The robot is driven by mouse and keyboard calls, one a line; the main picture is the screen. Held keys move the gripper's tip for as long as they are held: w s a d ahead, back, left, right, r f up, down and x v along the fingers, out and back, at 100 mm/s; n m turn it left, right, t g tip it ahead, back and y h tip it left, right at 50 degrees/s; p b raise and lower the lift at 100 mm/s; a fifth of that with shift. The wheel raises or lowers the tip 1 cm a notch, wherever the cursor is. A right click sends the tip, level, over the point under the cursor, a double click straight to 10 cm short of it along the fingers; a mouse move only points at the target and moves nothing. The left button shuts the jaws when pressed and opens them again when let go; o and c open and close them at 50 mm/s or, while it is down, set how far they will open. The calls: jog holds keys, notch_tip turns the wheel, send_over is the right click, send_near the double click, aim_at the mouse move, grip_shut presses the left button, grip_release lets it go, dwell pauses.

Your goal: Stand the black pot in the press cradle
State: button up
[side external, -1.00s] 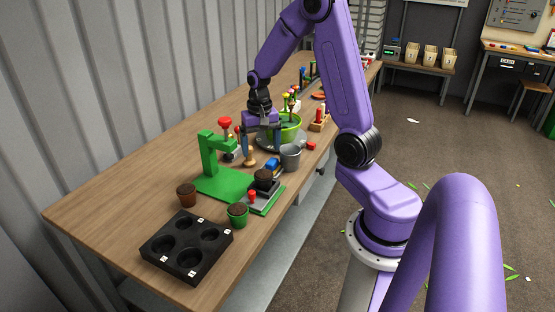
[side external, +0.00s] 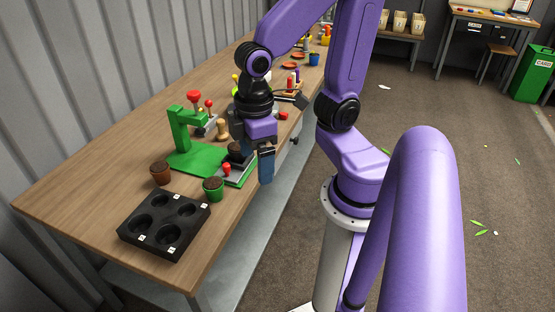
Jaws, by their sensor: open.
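The black pot (side external: 235,153), dark and filled with soil, is partly covered by my gripper. It stands at the right of the green press (side external: 186,140), by a small grey and green block (side external: 240,172) with a red knob (side external: 226,169). My gripper (side external: 253,163) is open and points down close to the pot's right side. One blue-grey finger hangs in front, to the right of the pot; the other is mostly hidden. I cannot tell whether either touches the pot. The press has a flat green base (side external: 195,160); I cannot make out its cradle clearly.
A brown pot (side external: 160,173) and a green pot (side external: 213,189) stand near the black tray (side external: 165,225) with round holes. A wooden peg (side external: 222,130) stands behind the press base. The table's (side external: 95,165) left side is clear. Its front edge runs close under my gripper.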

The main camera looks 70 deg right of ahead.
jog(key=s+n, duration=0.2)
jog(key=s, duration=0.1)
jog(key=s+n, duration=0.1)
jog(key=shift+s+a+r, duration=0.1)
jog(key=shift+s+r, duration=0.2)
jog(key=shift+s, duration=0.1)
dwell(0.6)
